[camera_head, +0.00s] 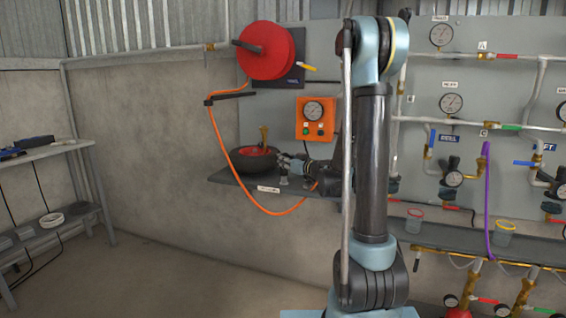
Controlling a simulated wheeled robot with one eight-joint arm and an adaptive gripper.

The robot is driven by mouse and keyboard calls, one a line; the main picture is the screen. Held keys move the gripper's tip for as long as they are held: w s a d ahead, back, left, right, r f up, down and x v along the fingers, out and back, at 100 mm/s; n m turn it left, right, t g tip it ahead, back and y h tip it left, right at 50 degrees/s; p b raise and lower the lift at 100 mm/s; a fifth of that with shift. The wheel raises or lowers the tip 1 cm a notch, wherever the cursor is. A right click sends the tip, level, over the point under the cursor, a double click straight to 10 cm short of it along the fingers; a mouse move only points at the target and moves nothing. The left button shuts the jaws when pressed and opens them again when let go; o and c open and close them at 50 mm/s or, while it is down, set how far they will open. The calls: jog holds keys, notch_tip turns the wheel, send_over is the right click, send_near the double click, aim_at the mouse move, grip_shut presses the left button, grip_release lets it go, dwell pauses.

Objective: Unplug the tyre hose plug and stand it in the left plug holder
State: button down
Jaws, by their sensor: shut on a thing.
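My gripper (280,160) is at the right side of the black tyre (237,165) with a red hub, which lies on a dark shelf. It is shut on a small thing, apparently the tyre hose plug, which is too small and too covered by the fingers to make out. A small pale upright piece (283,179) shows just under the gripper, by the shelf's white label (268,189); I cannot tell whether it is a plug holder. The orange hose (236,182) loops from the reel, below the shelf and up towards my wrist. My arm hides the shelf's right part.
A red hose reel (268,52) and an orange gauge box (316,118) are on the wall panel above. A brass fitting (264,135) stands up at the tyre. Pipes, gauges and valves fill the right. A bench (60,149) stands left; the floor between is clear.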

jog(key=shift+s+f, duration=0.25)
jog(key=shift+s, duration=0.25)
dwell(0.4)
jog(key=c, duration=1.4)
grip_release()
